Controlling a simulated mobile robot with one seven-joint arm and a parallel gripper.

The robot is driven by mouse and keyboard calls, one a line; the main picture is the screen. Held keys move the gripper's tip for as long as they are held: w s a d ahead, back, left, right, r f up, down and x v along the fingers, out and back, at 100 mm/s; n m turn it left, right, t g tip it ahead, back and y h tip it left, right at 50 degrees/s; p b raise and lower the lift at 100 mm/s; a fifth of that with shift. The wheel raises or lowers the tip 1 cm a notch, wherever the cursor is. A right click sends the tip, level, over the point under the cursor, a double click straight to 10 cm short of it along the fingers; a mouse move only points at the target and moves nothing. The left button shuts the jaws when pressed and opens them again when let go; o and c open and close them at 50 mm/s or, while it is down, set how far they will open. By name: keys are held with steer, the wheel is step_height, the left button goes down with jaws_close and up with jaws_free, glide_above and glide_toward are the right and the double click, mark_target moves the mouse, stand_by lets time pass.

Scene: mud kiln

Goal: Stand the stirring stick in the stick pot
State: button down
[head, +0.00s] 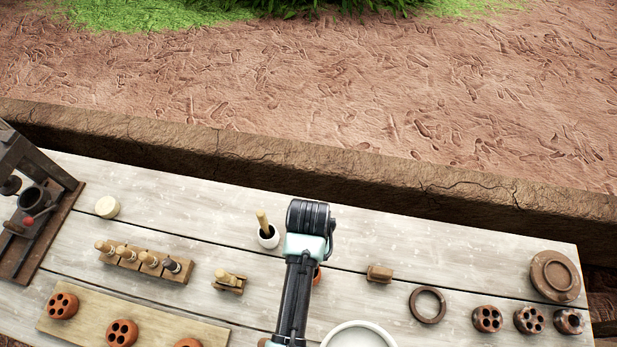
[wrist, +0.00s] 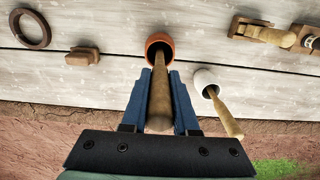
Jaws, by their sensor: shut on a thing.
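A wooden stick (wrist: 159,100), likely the stirring stick, is held between the two blue fingers of my gripper (wrist: 161,78) in the wrist view. Its far end overlaps the dark mouth of an orange clay pot (wrist: 160,40), likely the stick pot. I cannot tell how deep that end sits. In the head view my arm covers most of the orange pot, with only a sliver of it (head: 317,276) showing, and hides the held stick and fingers. A small white pot (head: 268,239) with another wooden stick (head: 262,221) leaning in it stands close by, also in the wrist view (wrist: 205,78).
A wooden block (head: 379,273), a dark ring (head: 427,305) and several holed clay pieces (head: 487,318) lie to the right. A white bowl (head: 358,337) is at the bottom. A tool rack (head: 145,262) and small wooden tool (head: 228,282) are left. Bare table separates these things.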

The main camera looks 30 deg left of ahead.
steer(key=shift+f, duration=0.55)
steer(key=c, duration=0.7)
jaws_free()
step_height(320, 180, up, 12)
steer(key=shift+r, duration=0.15)
